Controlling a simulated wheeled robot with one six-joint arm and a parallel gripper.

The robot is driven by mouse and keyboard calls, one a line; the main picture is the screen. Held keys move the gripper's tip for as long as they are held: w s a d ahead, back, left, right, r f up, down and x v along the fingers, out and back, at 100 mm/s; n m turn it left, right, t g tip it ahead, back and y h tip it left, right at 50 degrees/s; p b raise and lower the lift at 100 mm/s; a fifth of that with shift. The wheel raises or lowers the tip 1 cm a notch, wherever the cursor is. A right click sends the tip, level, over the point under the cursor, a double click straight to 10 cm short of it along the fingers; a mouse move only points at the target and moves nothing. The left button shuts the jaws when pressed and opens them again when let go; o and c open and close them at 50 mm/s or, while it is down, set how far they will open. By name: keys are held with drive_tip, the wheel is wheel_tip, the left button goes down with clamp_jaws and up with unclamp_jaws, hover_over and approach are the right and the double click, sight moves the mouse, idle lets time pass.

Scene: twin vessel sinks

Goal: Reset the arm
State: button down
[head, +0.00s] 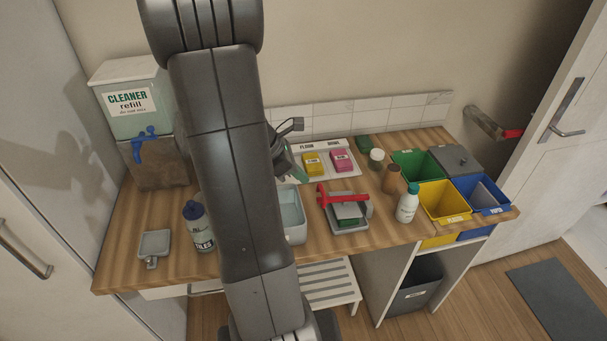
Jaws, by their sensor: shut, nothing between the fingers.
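My own arm (232,180) rises through the middle of the head view, from the bottom edge up past the top edge.
Right of my arm are a red-handled tool (340,198) on a grey holder, a white bottle (407,205) and colored bins (443,203). Left are a cleaner refill tank (128,103), a blue-capped bottle (197,228) and a small dustpan (153,244).

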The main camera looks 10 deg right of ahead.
drive_tip(key=p+v, duration=0.2)
drive_tip(key=v, duration=0.1)
drive_tip(key=shift+a+r, duration=0.1)
drive_tip(key=shift+r, duration=0.25)
drive_tip(key=shift+f, duration=0.1)
drive_tip(key=b+x, duration=0.8)
drive_tip(key=x, duration=0.2)
drive_tip(key=shift+a+f, duration=0.25)
drive_tip(key=shift+a, duration=0.05)
drive_tip(key=shift+s, duration=0.15)
